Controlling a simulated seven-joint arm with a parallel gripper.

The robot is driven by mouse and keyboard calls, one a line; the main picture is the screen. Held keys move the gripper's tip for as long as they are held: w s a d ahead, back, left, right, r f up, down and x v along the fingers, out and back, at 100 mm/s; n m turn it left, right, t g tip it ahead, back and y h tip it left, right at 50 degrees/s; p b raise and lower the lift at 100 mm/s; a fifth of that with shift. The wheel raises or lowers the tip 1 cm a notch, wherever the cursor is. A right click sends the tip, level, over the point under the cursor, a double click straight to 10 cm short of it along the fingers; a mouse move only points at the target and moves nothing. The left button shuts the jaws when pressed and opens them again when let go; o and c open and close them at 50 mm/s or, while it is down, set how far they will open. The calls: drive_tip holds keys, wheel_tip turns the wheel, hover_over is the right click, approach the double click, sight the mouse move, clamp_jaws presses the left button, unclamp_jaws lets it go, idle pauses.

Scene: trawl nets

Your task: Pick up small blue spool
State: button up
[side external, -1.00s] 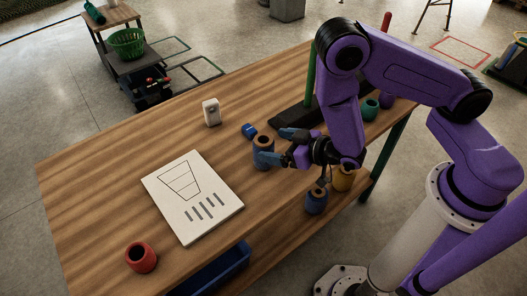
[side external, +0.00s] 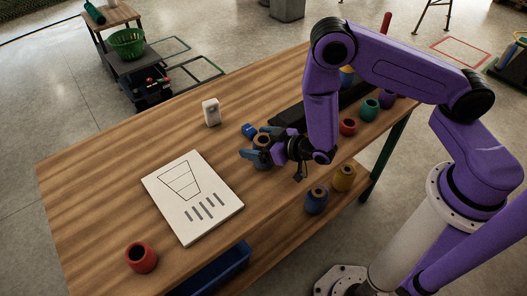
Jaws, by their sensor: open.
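The small blue spool (side external: 248,130) lies on the wooden bench, just beyond my gripper. A larger blue spool with a brown top (side external: 262,141) stands nearer. My gripper (side external: 258,144) is open, with its dark blue-grey fingers on either side of the larger spool in the picture. I cannot tell whether the fingers touch it or are at its height. The small blue spool is outside the fingers, on their far left side, and is partly hidden.
The bench (side external: 110,190) carries a white printed board (side external: 193,197), a red spool (side external: 141,257) and a small white box (side external: 211,112). A black bar (side external: 287,113) lies behind my gripper.

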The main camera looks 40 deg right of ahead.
drive_tip(key=c, duration=1.1)
drive_tip(key=shift+r, duration=0.2)
drive_tip(key=shift+r, duration=0.5)
drive_tip(key=s+d+r, duration=0.1)
drive_tip(key=s+r, duration=0.3)
drive_tip(key=s+d+r, duration=0.2)
drive_tip(key=s+r, duration=0.1)
drive_tip(key=s, duration=0.1)
drive_tip(key=s+d+r, duration=0.2)
drive_tip(key=s+r, duration=0.2)
drive_tip(key=s, duration=0.1)
drive_tip(key=shift+r, duration=0.35)
